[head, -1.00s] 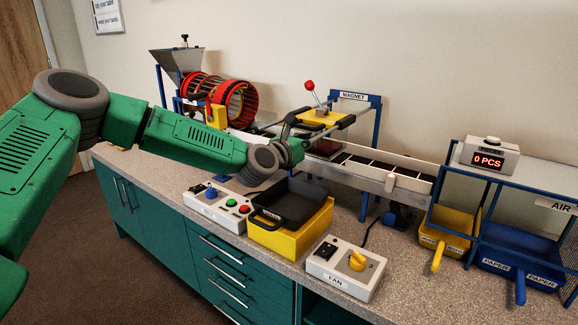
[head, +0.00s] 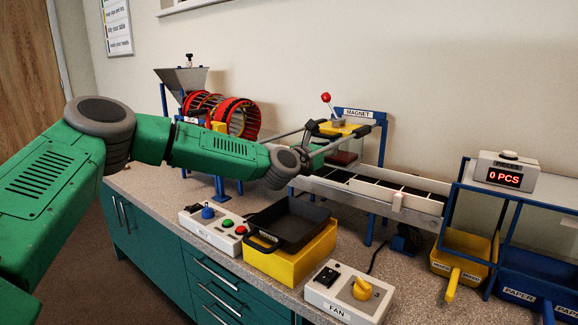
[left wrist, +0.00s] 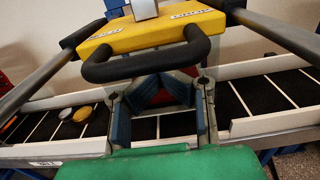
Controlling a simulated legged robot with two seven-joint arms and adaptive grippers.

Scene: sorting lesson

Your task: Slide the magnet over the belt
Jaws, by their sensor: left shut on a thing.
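The magnet is a yellow carriage (head: 342,129) with a red-knobbed lever (head: 326,98), riding on grey rails beneath a "MAGNET" sign (head: 357,114). A dark red block (head: 343,158) hangs under it, over the black belt (head: 372,186). In the left wrist view the yellow carriage (left wrist: 160,33) fills the top, with its black handle (left wrist: 145,71) facing me. The exact contact is partly hidden. My right gripper is not in view.
A yellowish round piece (left wrist: 82,114) lies on the belt at left. On the worktop, a black tray (head: 290,222) on a yellow block, a button box (head: 212,226) and a fan control box (head: 350,293) stand in front. Red drum (head: 240,116) is behind my arm.

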